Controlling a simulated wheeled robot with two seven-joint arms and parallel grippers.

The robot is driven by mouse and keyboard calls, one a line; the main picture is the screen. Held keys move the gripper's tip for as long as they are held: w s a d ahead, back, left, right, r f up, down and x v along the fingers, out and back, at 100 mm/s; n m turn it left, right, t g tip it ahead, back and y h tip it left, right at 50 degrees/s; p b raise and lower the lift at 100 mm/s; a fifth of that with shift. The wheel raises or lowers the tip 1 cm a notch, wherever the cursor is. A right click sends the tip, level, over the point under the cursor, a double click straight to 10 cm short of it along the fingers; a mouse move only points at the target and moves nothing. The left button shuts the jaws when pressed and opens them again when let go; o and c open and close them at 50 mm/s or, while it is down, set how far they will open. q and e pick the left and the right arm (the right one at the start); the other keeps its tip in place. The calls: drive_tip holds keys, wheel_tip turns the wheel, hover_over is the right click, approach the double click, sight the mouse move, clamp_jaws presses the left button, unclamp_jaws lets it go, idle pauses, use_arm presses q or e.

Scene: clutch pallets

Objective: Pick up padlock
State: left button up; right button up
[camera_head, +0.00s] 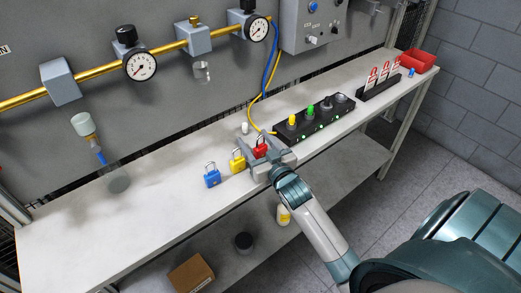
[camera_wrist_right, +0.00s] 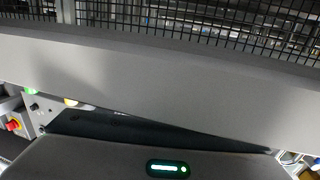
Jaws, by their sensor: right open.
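Three padlocks stand in a row on the workbench (camera_head: 75,235): a blue padlock (camera_head: 212,179), a yellow padlock (camera_head: 237,165) and a red padlock (camera_head: 260,151). My right gripper (camera_head: 260,157) is open at the red padlock, with its fingers beside it. I cannot tell whether the fingers touch it. The yellow padlock is just left of the gripper. My left gripper is not in view.
A black charging-type block (camera_head: 315,121) with colored knobs stands right of the gripper. Gauges (camera_head: 140,66) and a yellow pipe line the back panel. The bench's left part is mostly clear.

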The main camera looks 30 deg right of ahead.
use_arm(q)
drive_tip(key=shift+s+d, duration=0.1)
use_arm(e)
drive_tip(key=shift+c, duration=0.5)
drive_tip(key=c, duration=1)
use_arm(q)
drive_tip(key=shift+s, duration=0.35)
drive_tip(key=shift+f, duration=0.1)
